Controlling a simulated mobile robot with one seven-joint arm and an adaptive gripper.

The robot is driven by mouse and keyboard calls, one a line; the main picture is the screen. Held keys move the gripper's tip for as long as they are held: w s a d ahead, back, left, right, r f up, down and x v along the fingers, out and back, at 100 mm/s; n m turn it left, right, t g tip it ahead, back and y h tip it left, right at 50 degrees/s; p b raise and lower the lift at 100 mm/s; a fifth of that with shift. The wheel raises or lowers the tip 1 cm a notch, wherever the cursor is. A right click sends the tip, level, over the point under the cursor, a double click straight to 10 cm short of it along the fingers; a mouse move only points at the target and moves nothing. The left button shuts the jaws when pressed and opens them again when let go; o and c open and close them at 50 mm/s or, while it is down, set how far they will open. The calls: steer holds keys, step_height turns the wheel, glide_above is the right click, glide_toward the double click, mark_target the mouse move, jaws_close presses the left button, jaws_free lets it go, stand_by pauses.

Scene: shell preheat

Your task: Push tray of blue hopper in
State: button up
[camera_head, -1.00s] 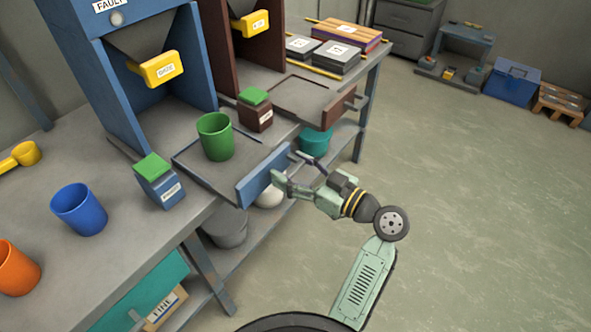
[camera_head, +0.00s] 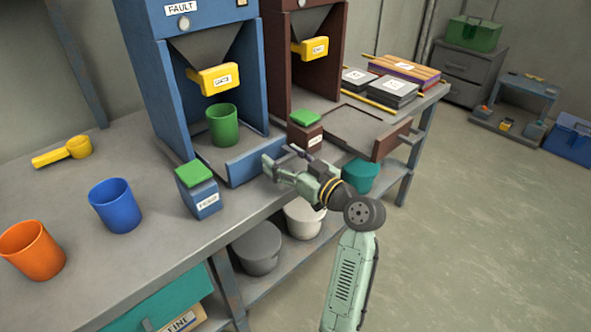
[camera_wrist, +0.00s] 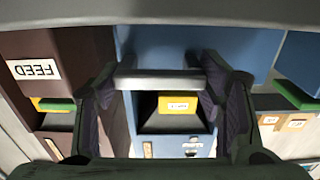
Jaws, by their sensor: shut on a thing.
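The blue hopper (camera_head: 158,85) stands on the bench with a yellow gate (camera_head: 215,79) inside it. Its tray has a blue front panel (camera_head: 250,160), which sits close to the hopper's front opening. A green cup (camera_head: 222,125) stands upright on the tray, under the gate. My gripper (camera_head: 283,166) is at the right end of the panel, shut on the tray's handle. In the wrist view the grey handle bar (camera_wrist: 170,79) spans between my two dark fingers. The contact itself is partly hidden in the head view.
A brown hopper (camera_head: 333,60) stands to the right with its tray (camera_head: 385,143) pulled out. Small green-lidded boxes, blue (camera_head: 203,198) and brown (camera_head: 304,136), flank the blue tray. A blue cup (camera_head: 116,206) and an orange cup (camera_head: 32,251) stand left. Open floor lies right.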

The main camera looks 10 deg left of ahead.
steer(key=shift+w+a, duration=0.15)
steer(key=shift+a, duration=0.1)
steer(key=o, duration=1.7)
steer(key=shift+d, duration=0.1)
steer(key=v, duration=1.2)
